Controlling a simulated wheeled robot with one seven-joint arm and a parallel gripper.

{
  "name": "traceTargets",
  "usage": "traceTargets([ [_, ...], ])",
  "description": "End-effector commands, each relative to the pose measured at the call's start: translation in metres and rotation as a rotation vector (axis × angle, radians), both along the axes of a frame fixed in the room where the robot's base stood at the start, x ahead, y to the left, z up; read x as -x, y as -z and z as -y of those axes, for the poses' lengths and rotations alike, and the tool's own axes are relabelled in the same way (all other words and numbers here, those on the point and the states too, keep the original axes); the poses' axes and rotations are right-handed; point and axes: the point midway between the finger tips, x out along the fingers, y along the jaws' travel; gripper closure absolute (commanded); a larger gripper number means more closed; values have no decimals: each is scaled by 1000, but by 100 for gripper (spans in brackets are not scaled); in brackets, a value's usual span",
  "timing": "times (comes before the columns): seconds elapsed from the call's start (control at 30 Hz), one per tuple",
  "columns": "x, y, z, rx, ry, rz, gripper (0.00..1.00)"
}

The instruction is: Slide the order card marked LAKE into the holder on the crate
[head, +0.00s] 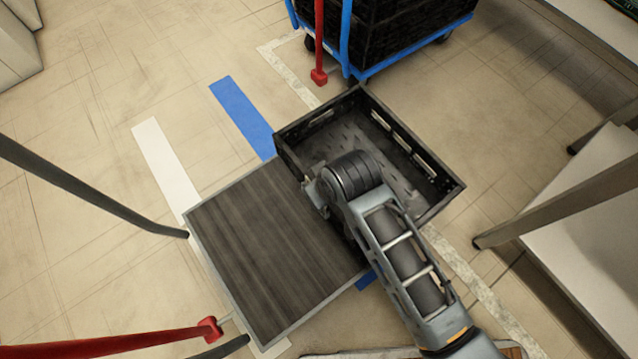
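A black, open crate (425,160) with slotted walls is in the middle of the head view, beside a dark wood-grain board. Its bare slatted bottom shows, and I see nothing in it. My arm reaches in from the lower right, across the crate's near side. My gripper (312,192) is over the crate's near left edge by the board, mostly hidden by my wrist. Its fingertips are not clear, so I cannot tell whether it is open or holds something. I see no LAKE card and no card holder; the crate's near side is partly covered by my arm.
The wood-grain board (270,250) is bare. A blue-framed cart (415,45) with black crates stands behind the crate. A red post (319,60) stands beside it. Dark rails (90,190) and a red bar (110,342) are at left. A pale table (590,210) is at right.

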Motion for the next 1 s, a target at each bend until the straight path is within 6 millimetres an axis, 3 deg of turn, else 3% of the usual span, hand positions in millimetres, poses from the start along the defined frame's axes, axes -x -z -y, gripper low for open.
traceTargets([
  [0.3, 0, 1, 0, 0, 0, 0, 100],
  [0.63, 0, 1, 0, 0, 0, 0, 69],
  [0.87, 0, 0, 0, 0, 0, 0, 69],
  [1.0, 3, -13, 3, 0, 0, 1, 69],
])
